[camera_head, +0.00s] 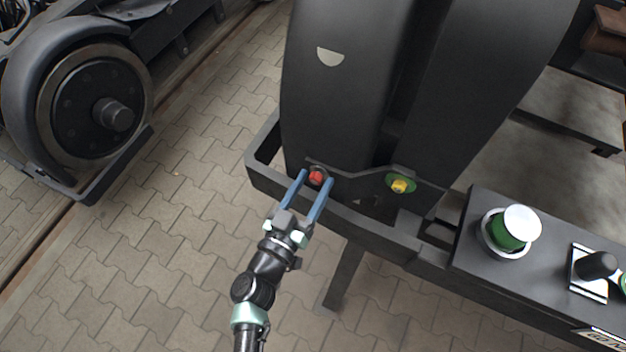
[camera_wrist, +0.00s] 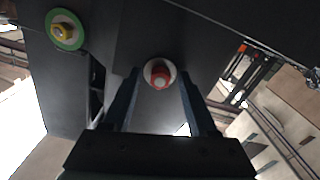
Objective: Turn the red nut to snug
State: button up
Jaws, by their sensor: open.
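The red nut (camera_head: 316,178) sits low on the front of the dark housing. In the wrist view the red nut (camera_wrist: 160,78) shows on a pale round washer, ahead of the fingertips and roughly centred between them. My gripper (camera_head: 318,180) is open, with its two blue fingers pointing at the nut, one on each side of it in the head view. The wrist view shows the gripper (camera_wrist: 160,88) with nothing between the fingers. I cannot tell whether the fingertips reach the nut's depth or touch it.
A yellow nut on a green washer (camera_head: 400,185) sits to the right on the same housing. A dark frame rail (camera_head: 350,215) runs below the nuts. A green and white cylinder (camera_head: 512,228) and a black knob (camera_head: 595,265) stand on the right ledge. Paved floor lies left.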

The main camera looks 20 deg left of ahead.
jog(key=shift+w, duration=0.25)
grip_shut()
